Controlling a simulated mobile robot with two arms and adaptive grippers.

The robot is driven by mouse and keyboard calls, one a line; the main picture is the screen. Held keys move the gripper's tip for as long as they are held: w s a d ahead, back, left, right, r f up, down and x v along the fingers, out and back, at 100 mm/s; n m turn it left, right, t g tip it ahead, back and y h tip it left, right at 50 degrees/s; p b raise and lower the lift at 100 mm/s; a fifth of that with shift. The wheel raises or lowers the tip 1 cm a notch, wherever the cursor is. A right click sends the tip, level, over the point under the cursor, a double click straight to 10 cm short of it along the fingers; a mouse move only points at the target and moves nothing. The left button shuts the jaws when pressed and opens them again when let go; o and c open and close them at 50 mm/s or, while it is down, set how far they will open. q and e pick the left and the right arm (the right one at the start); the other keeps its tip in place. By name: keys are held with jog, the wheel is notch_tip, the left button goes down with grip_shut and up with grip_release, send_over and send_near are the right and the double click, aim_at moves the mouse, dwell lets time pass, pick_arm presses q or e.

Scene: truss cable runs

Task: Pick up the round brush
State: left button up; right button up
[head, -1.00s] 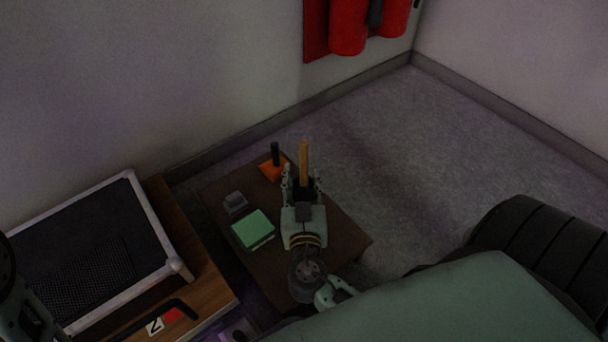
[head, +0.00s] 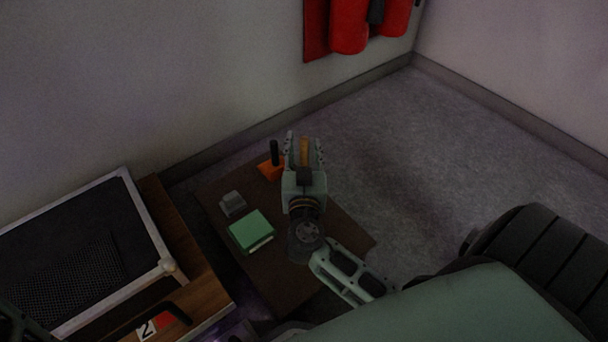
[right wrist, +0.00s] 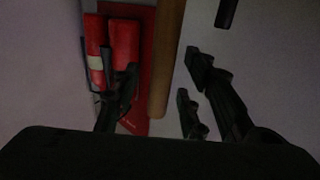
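The round brush shows as an upright tan wooden handle (head: 304,152) at the back of the small dark table; its lower part is hidden by my right gripper. My right gripper (head: 305,148) is open, with its fingers on either side of the handle in the head view. In the right wrist view the handle (right wrist: 166,60) stands between the finger (right wrist: 115,100) on the left and the finger on the right, with gaps visible on both sides. My left gripper is not in view; only a dark part of that arm shows at the lower left.
The dark table (head: 285,275) also holds an orange item (head: 268,171) with a black upright handle, close left of the gripper, a grey block (head: 232,203) and a green box (head: 251,230). A wooden cabinet with a framed dark panel (head: 70,250) stands left. Red cylinders (head: 349,25) hang on the wall.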

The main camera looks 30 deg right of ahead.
grip_shut()
jog(key=shift+r, duration=0.1)
dwell(0.4)
